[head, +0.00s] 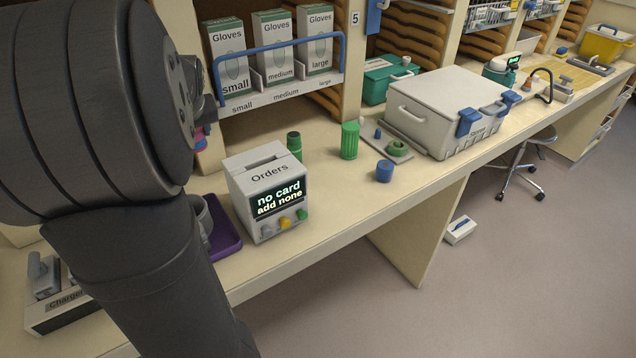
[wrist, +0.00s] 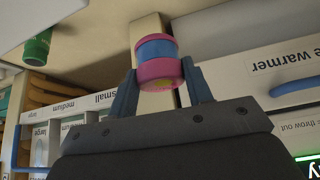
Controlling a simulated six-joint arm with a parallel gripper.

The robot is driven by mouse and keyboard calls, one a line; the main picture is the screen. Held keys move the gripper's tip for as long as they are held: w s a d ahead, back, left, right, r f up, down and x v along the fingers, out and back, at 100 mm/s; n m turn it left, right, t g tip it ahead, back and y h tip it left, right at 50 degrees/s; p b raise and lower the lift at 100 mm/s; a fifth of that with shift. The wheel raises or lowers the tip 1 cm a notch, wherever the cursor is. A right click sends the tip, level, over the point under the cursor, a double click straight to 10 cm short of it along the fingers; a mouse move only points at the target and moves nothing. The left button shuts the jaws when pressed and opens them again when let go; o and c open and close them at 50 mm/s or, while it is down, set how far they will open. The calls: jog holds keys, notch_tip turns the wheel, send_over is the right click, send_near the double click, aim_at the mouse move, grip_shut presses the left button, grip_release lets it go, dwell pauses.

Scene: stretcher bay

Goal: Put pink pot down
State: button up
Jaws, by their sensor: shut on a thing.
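The pink pot (wrist: 158,70) shows in the wrist view, a short pink cylinder with a blue band around its middle and a small yellow patch. My gripper (wrist: 160,66) is shut on it, one finger on each side. In the head view a bit of pink (head: 201,141) shows just right of my arm, which hides most of it and the gripper. I cannot tell how far the pot is above the counter.
The Orders box (head: 262,190) stands on the counter with a purple tray (head: 226,238) beside it. A dark green pot (head: 294,143), a green ribbed pot (head: 349,140) and a blue pot (head: 384,171) stand right of it. The glove rack (head: 283,86) is behind. Bare counter (head: 330,200) lies in front.

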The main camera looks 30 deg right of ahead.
jog(key=s+d+m+h, duration=0.1)
jog(key=s+d, duration=0.3)
jog(key=d, duration=0.7)
jog(key=s+d+m, duration=0.1)
jog(key=s+d, duration=0.3)
jog(key=d, duration=0.7)
jog(key=s+d+f+m, duration=0.1)
jog(key=s+d+f, duration=0.2)
jog(key=s+d, duration=0.3)
jog(key=s+d+f, duration=0.3)
jog(key=s+d, duration=0.1)
jog(key=s, duration=0.4)
jog(key=shift+h, duration=0.4)
jog(key=w+a+f, duration=0.1)
jog(key=w+f, duration=0.1)
jog(key=w, duration=0.1)
jog(key=w+a+f, duration=0.1)
jog(key=w+f, duration=0.1)
jog(key=w, duration=0.2)
jog(key=w+a+f, duration=0.1)
jog(key=w+f, duration=0.2)
jog(key=w, duration=0.1)
jog(key=shift+a, duration=0.25)
jog(key=shift+f, duration=2)
jog(key=shift+f, duration=0.2)
jog(key=o, duration=1)
